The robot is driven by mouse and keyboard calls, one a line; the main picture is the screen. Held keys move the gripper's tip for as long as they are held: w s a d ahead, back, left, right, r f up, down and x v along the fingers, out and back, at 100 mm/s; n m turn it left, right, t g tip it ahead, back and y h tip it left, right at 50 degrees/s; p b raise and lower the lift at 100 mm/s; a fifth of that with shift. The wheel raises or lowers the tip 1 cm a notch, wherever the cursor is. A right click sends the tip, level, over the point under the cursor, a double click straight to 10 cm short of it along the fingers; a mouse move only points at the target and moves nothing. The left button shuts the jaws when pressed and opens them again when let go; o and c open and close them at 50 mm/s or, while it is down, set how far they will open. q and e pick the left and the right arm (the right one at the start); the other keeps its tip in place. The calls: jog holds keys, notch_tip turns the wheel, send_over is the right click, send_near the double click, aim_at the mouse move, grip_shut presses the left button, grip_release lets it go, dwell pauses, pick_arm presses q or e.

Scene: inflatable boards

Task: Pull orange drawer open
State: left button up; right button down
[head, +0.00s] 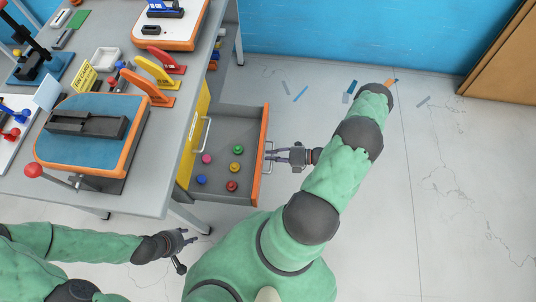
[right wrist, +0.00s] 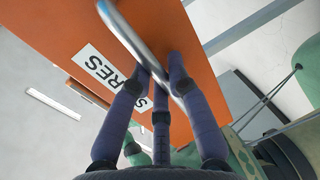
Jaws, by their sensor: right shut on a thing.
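The orange drawer (head: 264,160) is pulled out from under the workbench, and its grey interior shows several coloured round pieces. My right gripper (head: 274,155) is at the metal handle on the drawer's orange front. In the right wrist view the fingers (right wrist: 160,75) are shut around the silver handle (right wrist: 130,35), beside a white label with partly hidden letters "RES". My left gripper (head: 186,240) hangs empty in front of the bench, apart from the drawer; its finger opening is too small to judge.
The workbench (head: 150,190) carries a blue-topped orange board (head: 55,153) and several coloured stands. A yellow drawer front (head: 196,120) with a handle is beside the open drawer. Bare floor (head: 430,220) lies to the right, with small scraps near the blue wall.

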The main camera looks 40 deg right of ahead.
jog(key=c, duration=1.2)
grip_release()
jog(key=shift+o, duration=0.2)
jog(key=v, duration=1.2)
jog(key=shift+d, duration=0.1)
